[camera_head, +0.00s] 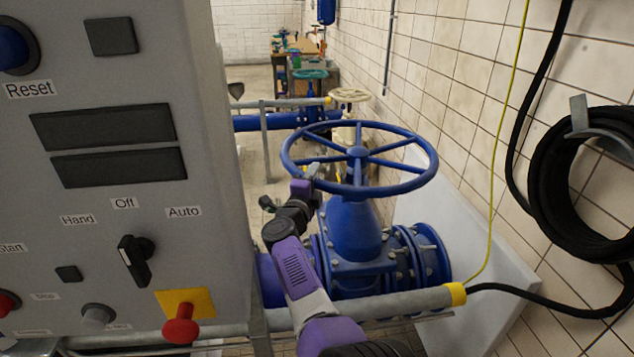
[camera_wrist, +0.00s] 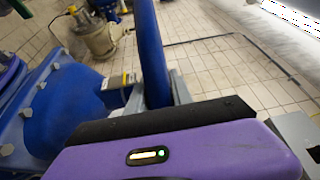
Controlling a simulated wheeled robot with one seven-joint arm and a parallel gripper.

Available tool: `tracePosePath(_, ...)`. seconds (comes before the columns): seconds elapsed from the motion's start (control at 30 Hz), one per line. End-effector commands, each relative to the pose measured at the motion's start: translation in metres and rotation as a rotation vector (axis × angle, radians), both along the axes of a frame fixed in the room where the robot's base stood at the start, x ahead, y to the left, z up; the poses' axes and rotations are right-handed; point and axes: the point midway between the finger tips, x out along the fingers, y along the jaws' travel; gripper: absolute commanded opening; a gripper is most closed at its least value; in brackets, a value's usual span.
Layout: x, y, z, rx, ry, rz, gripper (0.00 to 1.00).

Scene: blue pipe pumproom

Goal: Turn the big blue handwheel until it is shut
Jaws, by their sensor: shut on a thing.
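The big blue handwheel (camera_head: 358,153) lies level on top of the blue valve body (camera_head: 352,232), its spokes and hub in plain view. My gripper (camera_head: 312,180) is at the left front part of the wheel's rim. In the wrist view, a blue bar of the wheel (camera_wrist: 150,55) runs down between the fingers of my gripper (camera_wrist: 158,98), which is shut on it. My purple and grey arm reaches up from below to the rim.
A grey control cabinet (camera_head: 120,200) with knobs and a red button stands close on the left. A grey rail (camera_head: 380,305) with a yellow end runs in front of the valve. A coiled black hose (camera_head: 545,185) hangs on the tiled wall at right. A cream handwheel (camera_head: 349,95) stands behind.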

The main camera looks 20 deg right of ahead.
Motion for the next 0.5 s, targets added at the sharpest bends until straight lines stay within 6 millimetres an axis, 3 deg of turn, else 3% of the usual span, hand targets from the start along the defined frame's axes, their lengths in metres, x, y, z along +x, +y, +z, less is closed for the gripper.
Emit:
tracePosePath(0.37, 0.0010, 0.0019, -0.0003, -0.002, 0.003, 0.003, 0.00)
tracePosePath(0.4, 0.0010, 0.0018, -0.0003, -0.002, 0.003, 0.003, 0.29)
tracePosePath(0.5, 0.0009, 0.0015, -0.0003, -0.001, 0.002, 0.002, 0.49)
